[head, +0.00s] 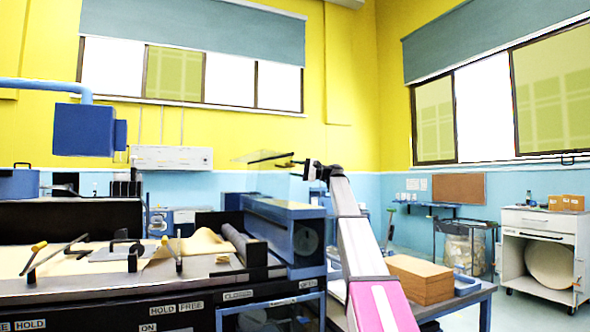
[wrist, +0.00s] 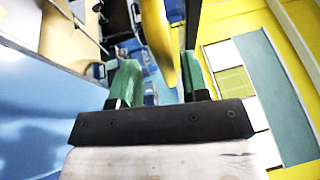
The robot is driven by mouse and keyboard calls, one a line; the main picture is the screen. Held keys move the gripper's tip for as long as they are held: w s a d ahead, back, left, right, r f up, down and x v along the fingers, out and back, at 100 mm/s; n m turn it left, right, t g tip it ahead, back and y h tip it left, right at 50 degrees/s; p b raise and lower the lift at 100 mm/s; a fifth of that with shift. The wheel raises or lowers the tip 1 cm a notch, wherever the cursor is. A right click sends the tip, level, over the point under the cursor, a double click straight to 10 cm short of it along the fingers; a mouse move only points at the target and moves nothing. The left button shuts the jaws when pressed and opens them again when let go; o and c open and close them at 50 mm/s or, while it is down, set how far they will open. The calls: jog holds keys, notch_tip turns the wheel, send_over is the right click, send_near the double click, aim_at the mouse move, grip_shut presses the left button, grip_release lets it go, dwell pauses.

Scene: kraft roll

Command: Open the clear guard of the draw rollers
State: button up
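The clear guard (head: 262,160) of the draw rollers is a faint see-through panel, seen raised above the roller unit in the head view. A dark bar lies along its upper edge. My gripper (head: 297,166) is at the guard's upper right, level with the dark bar. In the wrist view my gripper's green fingers (wrist: 158,80) stand apart. A yellow bar (wrist: 157,40) runs between them, with a gap visible on the left side; contact on the right is unclear.
The blue roller housing (head: 305,235) stands below my arm. Kraft paper (head: 190,244) lies on the machine bed at left. A wooden box (head: 418,278) sits on a blue table at right. A blue box on an overhead arm (head: 84,130) hangs at left. Open air surrounds the guard.

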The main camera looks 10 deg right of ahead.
jog(key=shift+r, duration=0.1)
jog(key=s+d+f, duration=0.1)
jog(key=d, duration=0.9)
jog(key=shift+d+f, duration=0.35)
jog(key=shift+s, duration=0.1)
